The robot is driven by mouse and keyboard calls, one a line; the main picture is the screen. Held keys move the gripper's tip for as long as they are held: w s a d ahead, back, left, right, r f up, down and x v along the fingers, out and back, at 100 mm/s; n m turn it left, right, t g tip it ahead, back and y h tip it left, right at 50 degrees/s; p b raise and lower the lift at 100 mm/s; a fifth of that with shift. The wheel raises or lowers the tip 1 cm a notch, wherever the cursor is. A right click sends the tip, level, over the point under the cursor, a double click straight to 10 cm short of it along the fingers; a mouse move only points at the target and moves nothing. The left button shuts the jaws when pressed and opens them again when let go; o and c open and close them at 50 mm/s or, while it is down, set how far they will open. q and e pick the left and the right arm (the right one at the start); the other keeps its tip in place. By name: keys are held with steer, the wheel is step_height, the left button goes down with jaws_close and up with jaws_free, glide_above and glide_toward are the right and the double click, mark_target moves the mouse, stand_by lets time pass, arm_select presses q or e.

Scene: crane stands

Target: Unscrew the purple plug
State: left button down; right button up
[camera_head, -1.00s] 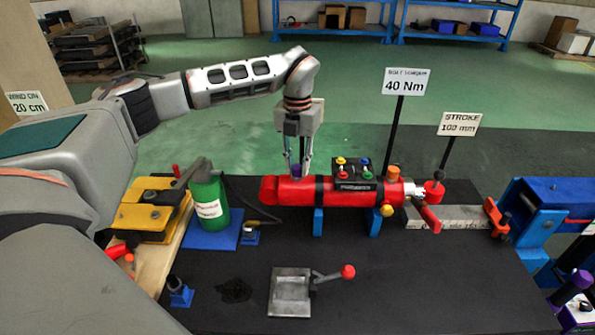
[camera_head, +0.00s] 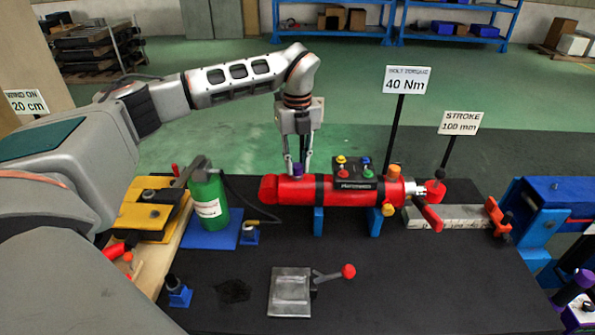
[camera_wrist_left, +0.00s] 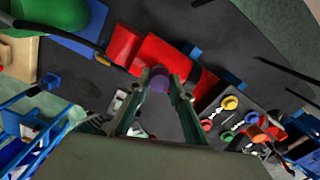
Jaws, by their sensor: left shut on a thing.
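The purple plug (camera_head: 298,168) sits on top of the red cylinder (camera_head: 285,190), near its left end. My left gripper (camera_head: 298,167) points straight down from above, its fingers shut on the plug. In the left wrist view the plug (camera_wrist_left: 159,80) shows between the two fingertips (camera_wrist_left: 160,86), with the red cylinder (camera_wrist_left: 180,65) behind it. Whether the plug has lifted from its seat cannot be told. My right gripper is not in view.
A black block with coloured knobs (camera_head: 356,183) stands on the cylinder just right of the plug. A green bottle (camera_head: 208,200) stands to the left, and a grey plate with a red-knobbed lever (camera_head: 290,292) lies in front. The black table top (camera_head: 420,285) is bare at front right.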

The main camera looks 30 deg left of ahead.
arm_select(q)
steer(key=shift+w+r+n, duration=0.1)
steer(key=shift+n, duration=0.3)
steer(key=n+b, duration=0.1)
steer(key=n, duration=0.3)
steer(key=shift+n, duration=0.4)
steer(key=n, duration=0.3)
steer(key=shift+b, duration=0.35)
steer(key=shift+n, duration=1.1)
steer(key=n+b, duration=0.1)
steer(key=n, duration=0.3)
steer(key=shift+r+n, duration=0.1)
steer(key=shift+n, duration=0.5)
